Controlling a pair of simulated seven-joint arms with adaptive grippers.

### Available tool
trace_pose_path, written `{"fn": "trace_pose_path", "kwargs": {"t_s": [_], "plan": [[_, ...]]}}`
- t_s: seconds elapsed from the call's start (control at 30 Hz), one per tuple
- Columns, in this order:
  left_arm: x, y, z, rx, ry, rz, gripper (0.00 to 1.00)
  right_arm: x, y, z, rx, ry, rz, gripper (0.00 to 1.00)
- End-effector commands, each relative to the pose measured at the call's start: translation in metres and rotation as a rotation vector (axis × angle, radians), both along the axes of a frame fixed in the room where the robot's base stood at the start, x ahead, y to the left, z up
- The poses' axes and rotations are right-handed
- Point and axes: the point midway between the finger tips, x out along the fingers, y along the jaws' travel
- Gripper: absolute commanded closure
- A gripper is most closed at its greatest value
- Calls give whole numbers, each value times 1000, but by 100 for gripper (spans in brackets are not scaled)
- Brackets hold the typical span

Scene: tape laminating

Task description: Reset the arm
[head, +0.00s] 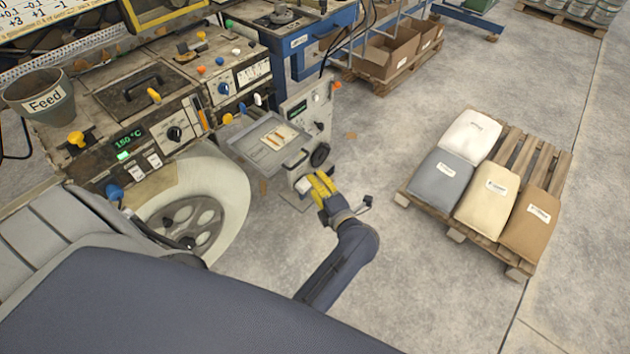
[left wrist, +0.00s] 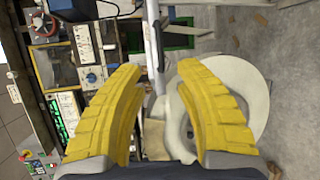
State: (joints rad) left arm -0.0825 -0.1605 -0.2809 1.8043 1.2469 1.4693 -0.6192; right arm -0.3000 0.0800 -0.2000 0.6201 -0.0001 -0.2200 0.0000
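My left gripper (head: 318,188) has yellow fingers and hangs in front of the machine bench in the head view, just below a grey unit with a black knob. In the left wrist view my left gripper (left wrist: 160,76) shows its two ribbed fingers apart, with no object clearly held between them. A pale part of the scene shows through the gap. My right gripper is not in view.
A grey metal tray (head: 258,159) with small tan pieces sits close to my left gripper. A large white ring (head: 233,200) stands below the bench. A pallet (head: 519,155) with several sacks is at the right. The concrete floor between is mostly clear.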

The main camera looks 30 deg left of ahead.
Motion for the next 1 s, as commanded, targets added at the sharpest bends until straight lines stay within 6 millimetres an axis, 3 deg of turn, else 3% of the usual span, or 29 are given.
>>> {"fn": "trace_pose_path", "kwargs": {"t_s": [0.43, 0.63, 0.77, 0.87, 1.0], "plan": [[0, 0, -2, 17, 5, -7, 68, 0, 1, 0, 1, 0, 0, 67], [10, -6, -23, 259, 78, -133, 68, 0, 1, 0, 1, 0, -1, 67], [18, -28, -67, 534, 193, -344, 68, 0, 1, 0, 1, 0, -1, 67], [15, -53, -122, 728, 311, -552, 68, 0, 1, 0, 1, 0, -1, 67], [-8, -82, -203, 906, 473, -821, 68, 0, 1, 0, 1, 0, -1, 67]]}}
